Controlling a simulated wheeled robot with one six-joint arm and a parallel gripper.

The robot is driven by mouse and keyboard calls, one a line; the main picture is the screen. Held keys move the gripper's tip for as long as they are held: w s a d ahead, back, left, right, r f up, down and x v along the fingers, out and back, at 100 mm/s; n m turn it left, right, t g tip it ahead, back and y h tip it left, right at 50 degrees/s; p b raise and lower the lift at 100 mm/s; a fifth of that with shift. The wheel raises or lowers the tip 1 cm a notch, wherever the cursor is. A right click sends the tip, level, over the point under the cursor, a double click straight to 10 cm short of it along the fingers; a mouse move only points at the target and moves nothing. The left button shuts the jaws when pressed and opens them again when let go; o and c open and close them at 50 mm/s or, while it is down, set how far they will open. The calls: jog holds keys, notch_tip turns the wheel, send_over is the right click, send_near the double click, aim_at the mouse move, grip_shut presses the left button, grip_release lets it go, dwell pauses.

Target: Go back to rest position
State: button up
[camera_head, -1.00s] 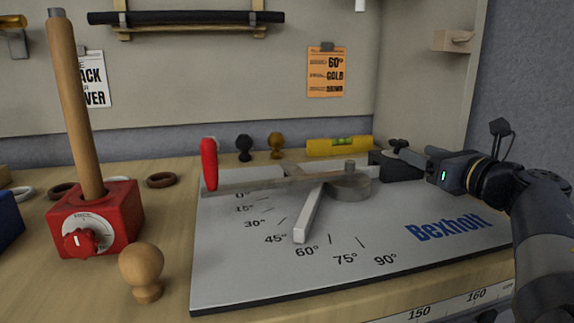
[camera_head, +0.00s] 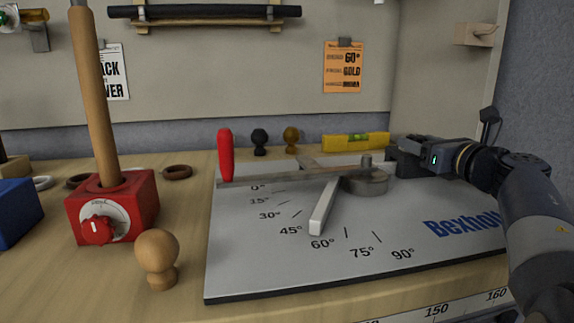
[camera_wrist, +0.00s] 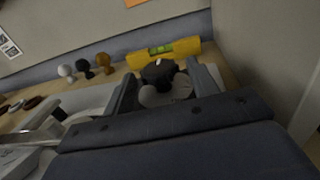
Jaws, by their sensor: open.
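My gripper (camera_head: 398,160) is at the right back of the grey angle board (camera_head: 270,270) in the head view, beside the round hub of its pivot. In the wrist view its two fingers (camera_wrist: 165,85) are spread apart. A black knob (camera_wrist: 158,73) on a pale round base shows between or just beyond them; I cannot tell whether they touch it. In the head view the gripper mostly hides this knob. The board's bar has a red upright handle (camera_head: 225,155) at its left end, and a pale pointer (camera_head: 323,208) lies between 45° and 60°.
A yellow level (camera_head: 355,141) lies behind the board, with black (camera_head: 259,141) and gold (camera_head: 291,139) knobs to its left. A red box (camera_head: 130,208) with a wooden pole and a wooden knob (camera_head: 157,257) stand left. A side wall rises at the right. Space above the board is free.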

jog(key=p+v, duration=0.2)
jog(key=v, duration=0.8)
jog(key=shift+s+d, duration=0.2)
jog(key=shift+d, duration=0.1)
jog(key=shift+w+a+f+y, duration=0.1)
jog(key=shift+w+a+y, duration=0.1)
jog(key=shift+y, duration=0.1)
jog(key=b+x, duration=0.2)
jog(key=x, duration=0.8)
jog(key=shift+w, duration=0.2)
jog(key=shift+s+a+m+h+b, duration=0.1)
jog(key=shift+s+m+h+b, duration=0.2)
jog(key=shift+h, duration=0.6)
jog(key=shift+w+a+m+t+h, duration=0.15)
jog(key=shift+m+t+h, duration=0.35)
jog(key=shift+m+h, duration=0.7)
jog(key=shift+a+f+m+h+p, duration=0.15)
jog(key=shift+m+h, duration=0.4)
jog(key=shift+h, duration=0.55)
jog(key=shift+d+m+h+p, duration=0.15)
jog(key=shift+m+h, duration=0.4)
jog(key=shift+h, duration=0.55)
jog(key=shift+a, duration=0.1)
